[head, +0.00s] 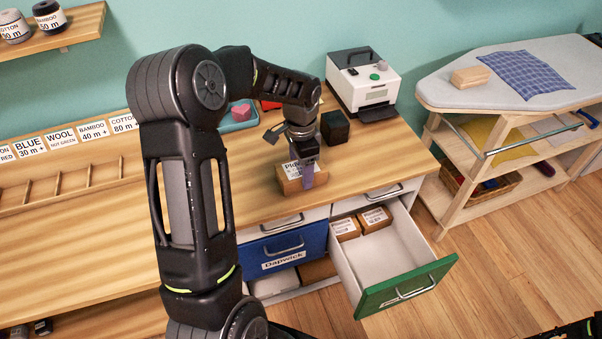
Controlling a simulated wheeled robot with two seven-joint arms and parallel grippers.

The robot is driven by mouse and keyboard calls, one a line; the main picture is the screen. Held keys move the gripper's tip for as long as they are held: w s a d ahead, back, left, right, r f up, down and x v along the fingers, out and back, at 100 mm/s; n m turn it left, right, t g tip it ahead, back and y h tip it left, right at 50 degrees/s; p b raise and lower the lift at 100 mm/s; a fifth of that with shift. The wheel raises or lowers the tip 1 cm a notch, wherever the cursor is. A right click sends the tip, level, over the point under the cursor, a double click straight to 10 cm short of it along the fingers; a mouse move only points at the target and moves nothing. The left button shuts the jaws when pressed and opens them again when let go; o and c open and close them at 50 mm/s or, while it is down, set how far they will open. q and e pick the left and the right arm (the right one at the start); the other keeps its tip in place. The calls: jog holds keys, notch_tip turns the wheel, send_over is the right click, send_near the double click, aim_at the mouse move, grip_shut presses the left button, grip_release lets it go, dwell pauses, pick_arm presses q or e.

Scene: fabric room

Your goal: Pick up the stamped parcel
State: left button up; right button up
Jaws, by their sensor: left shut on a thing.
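A brown parcel (289,187) with a white label sits at the front of the wooden worktop, above the drawers. My left gripper (304,172) reaches down over it and is shut on it, with a purple-grey finger against the near side. The gripper covers part of the label, and I cannot see a stamp mark. The parcel looks to be on or very close to the worktop. My right gripper is out of view; only a dark part of my arm shows at the bottom right corner.
A green-fronted drawer (408,289) stands open, with small labelled parcels (375,219) at its back and bare floor inside. A dark block (335,127) and a white printer-like machine (363,81) stand behind. An ironing board (510,70) is at right.

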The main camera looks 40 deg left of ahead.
aim_at(301, 167)
pick_arm(q)
jog(key=c, duration=0.5)
notch_tip(301, 167, up, 10)
jog(key=shift+r+b, duration=0.1)
jog(key=shift+b, duration=0.35)
dwell(0.5)
